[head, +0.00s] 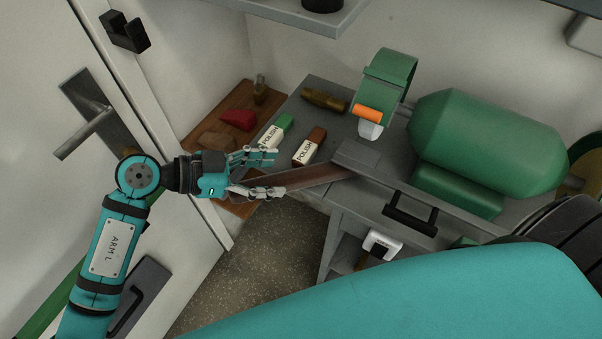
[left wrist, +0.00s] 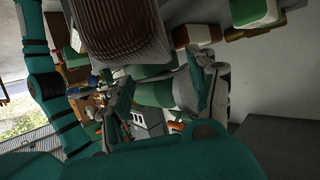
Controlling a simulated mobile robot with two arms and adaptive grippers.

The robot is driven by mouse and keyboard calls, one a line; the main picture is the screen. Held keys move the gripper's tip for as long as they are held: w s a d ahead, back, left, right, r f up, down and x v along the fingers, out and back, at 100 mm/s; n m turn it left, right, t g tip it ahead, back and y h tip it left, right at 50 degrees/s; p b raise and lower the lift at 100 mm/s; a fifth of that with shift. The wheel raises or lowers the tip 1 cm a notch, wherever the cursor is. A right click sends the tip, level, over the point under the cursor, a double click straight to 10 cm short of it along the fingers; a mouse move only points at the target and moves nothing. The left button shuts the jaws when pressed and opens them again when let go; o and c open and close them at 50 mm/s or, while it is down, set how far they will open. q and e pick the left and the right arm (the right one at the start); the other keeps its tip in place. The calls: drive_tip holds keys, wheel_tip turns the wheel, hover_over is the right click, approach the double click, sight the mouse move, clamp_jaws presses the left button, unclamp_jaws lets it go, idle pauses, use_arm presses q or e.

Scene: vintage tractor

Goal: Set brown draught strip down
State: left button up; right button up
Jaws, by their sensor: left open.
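The brown draught strip (head: 318,177) is long and flat. Its right end lies at the edge of the grey bench (head: 345,207), and its left end reaches my left gripper. My left gripper (head: 278,174) is open, its two fingers spread, with the lower finger right by the strip's left end. I cannot tell whether that finger touches the strip. The open fingers also show in the left wrist view (left wrist: 165,98). A large brown ribbed thing (left wrist: 125,30) fills the top of that view; I cannot tell what it is. My right gripper is not in view.
A green-and-white polish box (head: 275,133) and a brown-and-white one (head: 309,147) stand just beyond the gripper. A wooden board (head: 205,130) holds a red piece (head: 238,119). A green motor-like machine (head: 485,140) fills the bench's right. A door (head: 45,70) is at left.

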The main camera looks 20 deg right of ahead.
sight(294, 174)
use_arm(q)
drive_tip(key=x, duration=0.3)
drive_tip(key=shift+d+f, duration=0.15)
drive_tip(key=shift+d, duration=0.05)
drive_tip(key=shift+c, duration=0.2)
drive_tip(key=shift+a, duration=0.1)
drive_tip(key=shift+c, duration=1)
clamp_jaws()
